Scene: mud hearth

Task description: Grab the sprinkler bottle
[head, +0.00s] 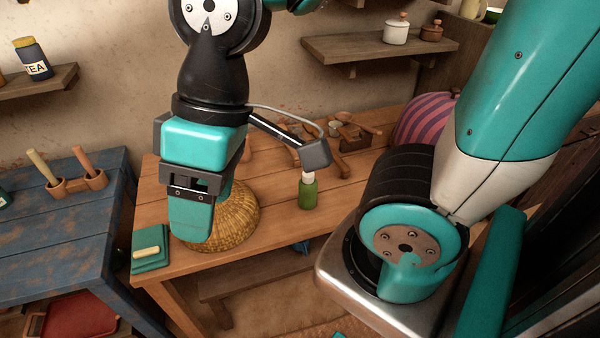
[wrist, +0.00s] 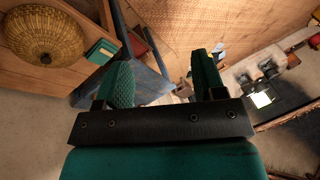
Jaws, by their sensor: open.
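A small green bottle (head: 308,194) with a pale cap, which looks like the sprinkler bottle, stands upright on the wooden table. Its top is just below the camera arm of my wrist in the head view, which may hide a little of it. I cannot make out the bottle in the wrist view. My gripper (head: 206,208) is in front of the woven basket in the head view, to the left of the bottle and apart from it. In the wrist view my gripper (wrist: 163,80) has its fingers spread with nothing between them.
The woven basket (head: 242,222) and a green book (head: 150,247) lie on the wooden table (head: 270,254); the basket also shows in the wrist view (wrist: 45,32). A wooden rack with small pots (head: 345,132) and a striped purple thing (head: 424,118) are behind. A blue table (head: 60,245) stands left.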

